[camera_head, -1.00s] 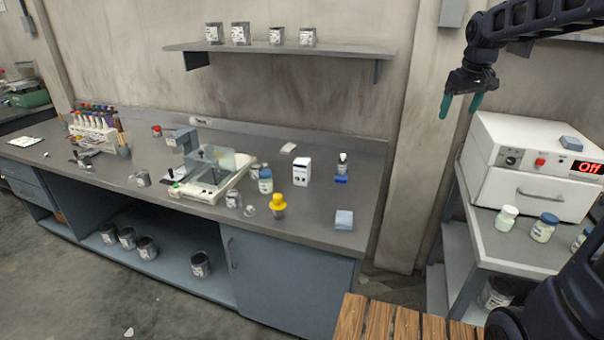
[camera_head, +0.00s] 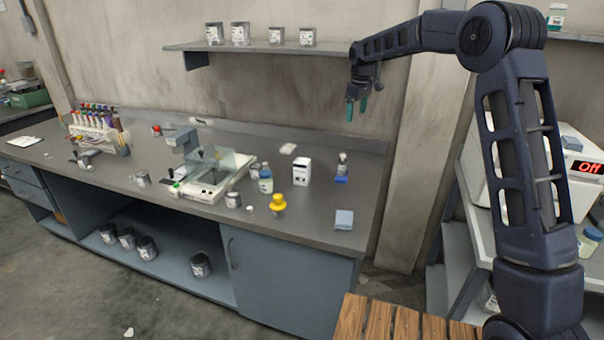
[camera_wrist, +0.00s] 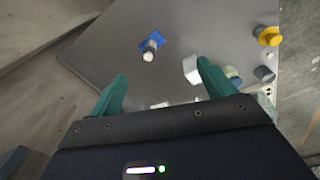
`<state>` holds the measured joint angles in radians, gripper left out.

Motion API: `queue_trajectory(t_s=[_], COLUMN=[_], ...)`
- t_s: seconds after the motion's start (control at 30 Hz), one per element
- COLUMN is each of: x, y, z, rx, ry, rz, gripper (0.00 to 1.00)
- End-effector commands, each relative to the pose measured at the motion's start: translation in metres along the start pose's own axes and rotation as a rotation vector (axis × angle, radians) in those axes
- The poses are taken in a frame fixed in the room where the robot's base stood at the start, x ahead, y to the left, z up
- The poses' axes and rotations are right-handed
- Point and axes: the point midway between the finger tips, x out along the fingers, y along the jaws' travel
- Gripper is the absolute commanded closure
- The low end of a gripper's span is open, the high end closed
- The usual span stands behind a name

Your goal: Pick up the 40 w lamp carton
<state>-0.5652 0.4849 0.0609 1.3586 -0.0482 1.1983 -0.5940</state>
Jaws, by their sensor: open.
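The lamp carton appears to be the small white upright box (camera_head: 302,172) with dark marks, standing on the right part of the grey bench; its print is too small to read. In the wrist view the white carton (camera_wrist: 191,70) shows near the right fingertip. My gripper (camera_head: 357,108), with green fingers pointing down, is in the air above and to the right of the carton. In the wrist view my gripper (camera_wrist: 163,72) has its fingers apart with nothing held between them.
A bottle on a blue base (camera_head: 341,168) stands right of the carton. A yellow-topped item (camera_head: 277,202) and a blue-capped jar (camera_head: 265,180) stand to its front left. A balance (camera_head: 212,172) is farther left. A light blue block (camera_head: 344,220) lies near the front edge. A wall shelf (camera_head: 290,48) hangs above.

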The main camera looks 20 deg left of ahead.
Motion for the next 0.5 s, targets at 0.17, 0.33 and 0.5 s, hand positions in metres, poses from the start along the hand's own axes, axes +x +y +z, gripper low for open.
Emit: queue_trajectory(t_s=[0.17,0.33,0.5], x=[0.047,0.093,0.138], y=[-0.016,-0.037,-0.062], z=[-0.062,-0.114,-0.157], rx=[-0.114,-0.217,-0.311], ry=[-0.018,-0.035,-0.048], rz=[-0.025,-0.047,-0.067], gripper=[0.18,0.18,0.18])
